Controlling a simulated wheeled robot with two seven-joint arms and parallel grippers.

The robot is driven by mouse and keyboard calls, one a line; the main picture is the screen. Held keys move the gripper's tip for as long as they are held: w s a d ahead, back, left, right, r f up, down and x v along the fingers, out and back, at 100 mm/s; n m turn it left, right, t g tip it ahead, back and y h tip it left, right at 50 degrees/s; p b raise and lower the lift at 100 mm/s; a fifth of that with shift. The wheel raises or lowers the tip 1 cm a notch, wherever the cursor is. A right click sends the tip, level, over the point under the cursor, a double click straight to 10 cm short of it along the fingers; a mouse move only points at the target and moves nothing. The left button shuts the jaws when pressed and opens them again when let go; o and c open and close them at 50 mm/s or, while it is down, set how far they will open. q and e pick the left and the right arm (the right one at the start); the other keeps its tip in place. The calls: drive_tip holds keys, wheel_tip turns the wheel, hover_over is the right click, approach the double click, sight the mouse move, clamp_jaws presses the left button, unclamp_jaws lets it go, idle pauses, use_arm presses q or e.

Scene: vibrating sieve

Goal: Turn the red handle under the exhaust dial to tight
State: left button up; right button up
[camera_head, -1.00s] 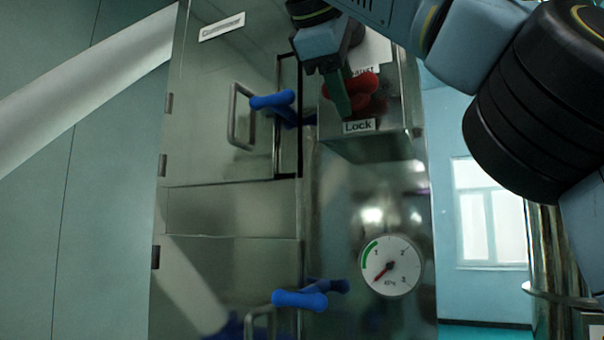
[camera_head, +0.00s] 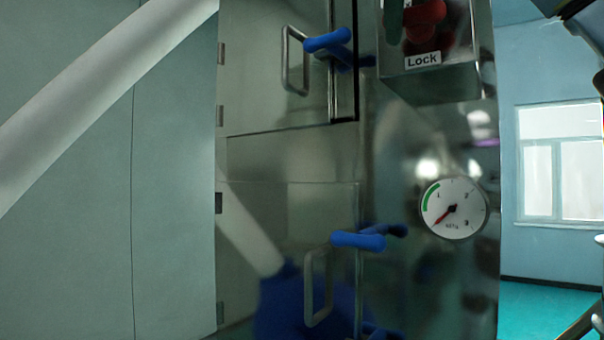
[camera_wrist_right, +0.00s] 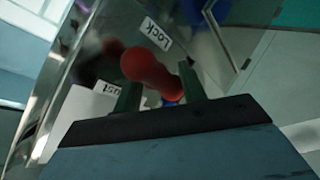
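The red handle (camera_head: 426,22) is at the top of the head view, on a metal box just above a "Lock" label (camera_head: 423,60). One green finger of my right gripper (camera_head: 393,22) hangs beside it on the left; the rest is cut off. In the right wrist view the red handle (camera_wrist_right: 150,70) reaches in between the two green fingers of my right gripper (camera_wrist_right: 158,84). Whether both fingers press on it I cannot tell. A second label (camera_wrist_right: 115,88), partly covered, is near the left finger. The exhaust dial is not clearly visible. My left gripper is out of view.
A round white gauge (camera_head: 454,208) sits lower on the metal cabinet, its red needle pointing lower left. Blue door handles (camera_head: 330,40) and (camera_head: 358,240) stick out from the doors. A white diagonal beam (camera_head: 90,95) crosses the left side. A window (camera_head: 560,165) is at right.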

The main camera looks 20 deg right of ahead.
drive_tip(key=m+t, duration=0.1)
drive_tip(key=m+t+y+p, duration=0.1)
drive_tip(key=shift+d+r+m+t, duration=0.1)
drive_tip(key=shift+r+m+t, duration=0.1)
drive_tip(key=shift+m+t, duration=0.15)
drive_tip(key=m+t+p, duration=0.2)
drive_tip(key=m, duration=0.1)
drive_tip(key=m+t+p, duration=0.1)
drive_tip(key=p, duration=0.1)
drive_tip(key=shift+s+d+m+t, duration=0.1)
drive_tip(key=shift+s+m+t, duration=0.15)
drive_tip(key=shift+m, duration=0.1)
drive_tip(key=b+v, duration=0.8)
drive_tip(key=v, duration=0.5)
drive_tip(key=w+a+f+n+g+y, duration=0.2)
drive_tip(key=w+a+f+n, duration=0.1)
drive_tip(key=w+f, duration=0.8)
drive_tip(key=w+a+f+n+g+y, duration=0.2)
drive_tip(key=w+f, duration=0.9)
drive_tip(key=f, duration=0.7)
drive_tip(key=a+n+y, duration=0.1)
drive_tip(key=a+n, duration=0.1)
drive_tip(key=a, duration=0.1)
drive_tip(key=shift+w+a+f+y, duration=0.25)
drive_tip(key=shift+a+y, duration=0.05)
drive_tip(key=shift+a, duration=0.05)
